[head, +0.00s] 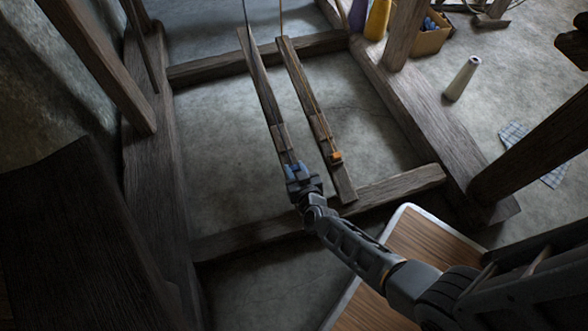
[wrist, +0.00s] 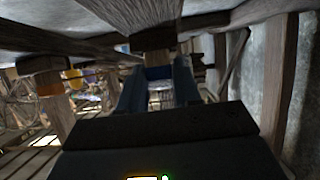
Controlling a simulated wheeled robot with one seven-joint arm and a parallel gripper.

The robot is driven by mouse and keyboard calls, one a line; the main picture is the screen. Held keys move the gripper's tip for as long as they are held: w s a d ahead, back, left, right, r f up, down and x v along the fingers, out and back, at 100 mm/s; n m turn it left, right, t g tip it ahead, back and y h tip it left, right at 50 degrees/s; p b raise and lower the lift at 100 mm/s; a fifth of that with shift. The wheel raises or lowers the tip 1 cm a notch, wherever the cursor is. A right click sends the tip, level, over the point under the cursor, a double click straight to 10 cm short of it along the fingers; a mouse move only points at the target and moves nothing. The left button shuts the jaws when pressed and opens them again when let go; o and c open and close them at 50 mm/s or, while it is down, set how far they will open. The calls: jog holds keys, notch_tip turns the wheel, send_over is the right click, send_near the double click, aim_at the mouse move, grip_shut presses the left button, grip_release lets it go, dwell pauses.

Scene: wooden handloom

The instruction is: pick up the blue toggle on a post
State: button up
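Two long wooden bars run side by side in the head view, a left bar (head: 262,88) and a right bar (head: 299,82). An orange toggle (head: 336,157) sits near the lower end of the right bar. My gripper (head: 291,168) is at the lower end of the left bar and covers that spot.
A wooden crossbeam (head: 400,186) lies just below the bars, and a thick side beam (head: 425,110) runs along the right. A wood-topped panel (head: 425,243) is under my arm. A pale cone (head: 462,79) stands on the floor at upper right.

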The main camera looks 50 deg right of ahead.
grip_shut()
jog(key=shift+r, duration=0.15)
